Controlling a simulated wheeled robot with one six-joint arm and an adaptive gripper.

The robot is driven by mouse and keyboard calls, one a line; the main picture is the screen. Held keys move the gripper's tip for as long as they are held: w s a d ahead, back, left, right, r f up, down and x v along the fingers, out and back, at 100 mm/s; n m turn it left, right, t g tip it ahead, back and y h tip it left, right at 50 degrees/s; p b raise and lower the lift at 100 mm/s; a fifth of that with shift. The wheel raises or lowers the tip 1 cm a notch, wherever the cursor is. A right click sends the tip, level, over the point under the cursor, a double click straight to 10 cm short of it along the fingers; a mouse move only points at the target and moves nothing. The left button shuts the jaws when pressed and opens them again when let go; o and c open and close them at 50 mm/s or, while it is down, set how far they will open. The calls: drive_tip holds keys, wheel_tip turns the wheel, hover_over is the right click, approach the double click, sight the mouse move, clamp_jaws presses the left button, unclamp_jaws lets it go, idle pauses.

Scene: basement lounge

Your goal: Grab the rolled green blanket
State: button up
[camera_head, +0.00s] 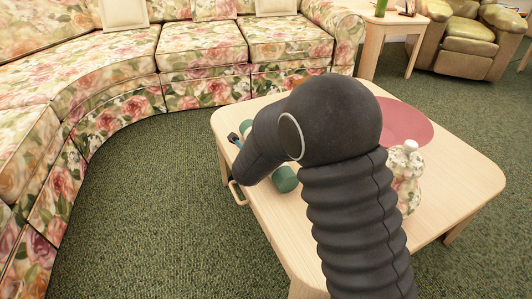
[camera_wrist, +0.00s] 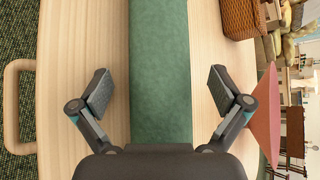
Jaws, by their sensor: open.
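The rolled green blanket (camera_wrist: 160,75) lies on the light wooden table (camera_wrist: 80,45). In the wrist view it runs up the middle of the picture. My gripper (camera_wrist: 157,92) is open, with one finger on each side of the roll and a gap between each pad and the blanket. I cannot tell how far the fingertips are above the table. In the head view my arm covers the blanket's middle; one green end (camera_head: 286,179) shows below my wrist and a bit more shows above it. My gripper is mostly hidden there.
A pink-red round dish (camera_head: 412,122) and a floral jar with a white knob (camera_head: 405,178) stand on the table right of my arm. A wicker basket (camera_wrist: 242,18) shows in the wrist view. A floral sofa (camera_head: 130,55) curves behind.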

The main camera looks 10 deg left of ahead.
drive_tip(key=c, duration=1.3)
drive_tip(key=shift+c, duration=0.5)
drive_tip(key=shift+r, duration=0.15)
